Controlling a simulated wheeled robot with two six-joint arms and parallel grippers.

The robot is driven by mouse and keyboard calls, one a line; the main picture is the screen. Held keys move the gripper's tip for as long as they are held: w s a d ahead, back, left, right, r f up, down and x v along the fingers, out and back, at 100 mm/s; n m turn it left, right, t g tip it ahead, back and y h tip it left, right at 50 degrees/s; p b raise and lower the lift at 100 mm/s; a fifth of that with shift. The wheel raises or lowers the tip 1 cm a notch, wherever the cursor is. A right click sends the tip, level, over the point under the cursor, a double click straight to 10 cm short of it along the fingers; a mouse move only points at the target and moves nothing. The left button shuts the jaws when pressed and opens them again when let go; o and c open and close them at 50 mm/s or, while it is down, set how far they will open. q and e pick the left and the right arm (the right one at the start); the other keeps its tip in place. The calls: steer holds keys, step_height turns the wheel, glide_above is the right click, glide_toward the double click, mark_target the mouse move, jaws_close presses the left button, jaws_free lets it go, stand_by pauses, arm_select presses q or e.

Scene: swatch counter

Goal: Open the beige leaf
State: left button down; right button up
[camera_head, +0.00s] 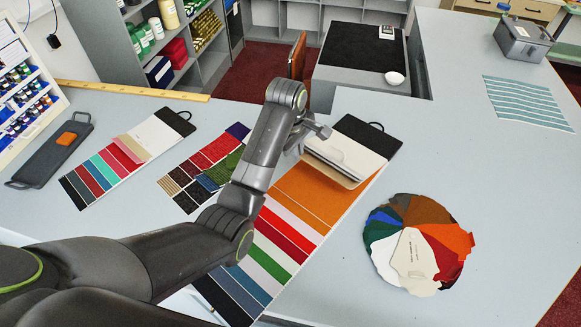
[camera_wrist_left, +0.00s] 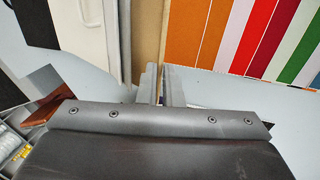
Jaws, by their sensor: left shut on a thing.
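The long swatch card (camera_head: 283,205) lies slanted across the counter, with orange, red, white, green, blue and dark leaves showing flat. Near its black handle end, the beige leaf (camera_head: 333,176) lies beside white leaves (camera_head: 352,154) that look folded back. My left gripper (camera_head: 318,131) is at the left edge of these leaves. In the left wrist view, its fingers (camera_wrist_left: 164,84) are shut at the edge of the beige leaf (camera_wrist_left: 148,38), next to the orange leaf. The fingers hide the exact grip. My right gripper is in neither view.
A smaller swatch card (camera_head: 205,165) and a striped card (camera_head: 118,160) lie to the left. A round color fan (camera_head: 417,246) lies to the right.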

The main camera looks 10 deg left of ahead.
arm_select(q)
steer(key=shift+w+d+r, duration=0.25)
steer(key=shift+w+r, duration=0.25)
steer(key=shift+r, duration=0.3)
steer(key=shift+w+d+r, duration=0.3)
steer(key=shift+w+r, duration=0.15)
steer(key=shift+r, duration=0.35)
steer(key=shift+w+d+r, duration=0.25)
steer(key=shift+w+r, duration=0.25)
steer(key=shift+r, duration=0.3)
